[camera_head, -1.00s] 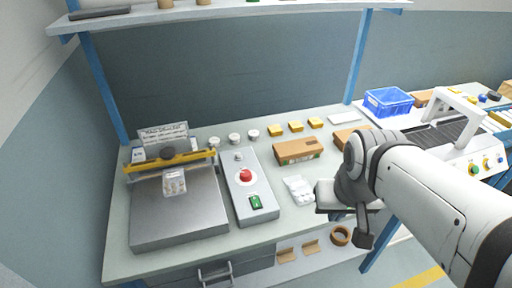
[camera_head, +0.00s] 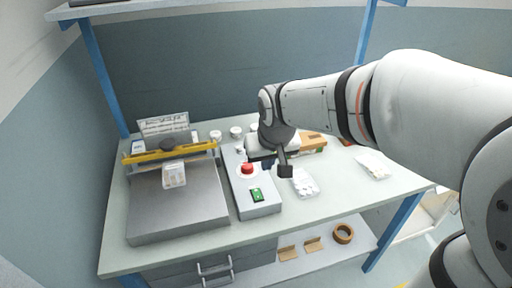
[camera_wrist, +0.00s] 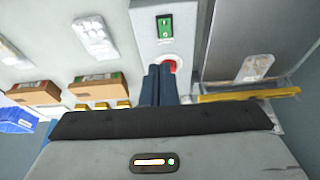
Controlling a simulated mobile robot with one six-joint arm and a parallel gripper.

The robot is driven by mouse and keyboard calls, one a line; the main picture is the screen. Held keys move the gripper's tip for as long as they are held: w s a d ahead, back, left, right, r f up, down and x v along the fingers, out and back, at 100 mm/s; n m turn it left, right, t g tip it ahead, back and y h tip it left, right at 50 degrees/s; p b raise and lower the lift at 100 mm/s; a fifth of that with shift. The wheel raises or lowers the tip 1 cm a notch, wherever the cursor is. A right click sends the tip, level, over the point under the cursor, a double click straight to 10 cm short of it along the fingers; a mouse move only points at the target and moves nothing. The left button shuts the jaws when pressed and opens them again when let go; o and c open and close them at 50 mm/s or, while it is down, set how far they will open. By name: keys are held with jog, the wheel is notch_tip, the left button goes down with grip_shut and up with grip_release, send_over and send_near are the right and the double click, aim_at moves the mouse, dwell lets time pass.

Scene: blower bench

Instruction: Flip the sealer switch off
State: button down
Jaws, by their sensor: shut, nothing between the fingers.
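The green rocker switch (camera_head: 257,195) sits near the front end of the grey control box (camera_head: 262,208), and it also shows in the wrist view (camera_wrist: 164,25). A red round button (camera_head: 247,169) is behind it on the same box. The sealer (camera_head: 178,212), with a yellow bar, stands just left of the box. My gripper (camera_head: 268,163) is over the back part of the box, near the red button. In the wrist view its blue fingers (camera_wrist: 159,70) are together and empty, and partly cover the red button. They are apart from the switch.
A clear pouch (camera_head: 174,174) lies on the sealer. A white blister pack (camera_head: 304,183) lies right of the box, with a brown carton (camera_head: 313,141) behind it. Several white jars (camera_head: 236,132) stand at the back. The bench front right of the box is clear.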

aim_at(255, 190)
jog(key=shift+w+a+f, duration=0.25)
jog(key=shift+w+a, duration=0.3)
jog(key=shift+a, duration=0.25)
jog(key=shift+f, duration=0.1)
jog(key=x, duration=1.3)
jog(key=shift+s+f, duration=0.15)
jog(key=shift+f, duration=0.3)
jog(key=shift+d, duration=0.1)
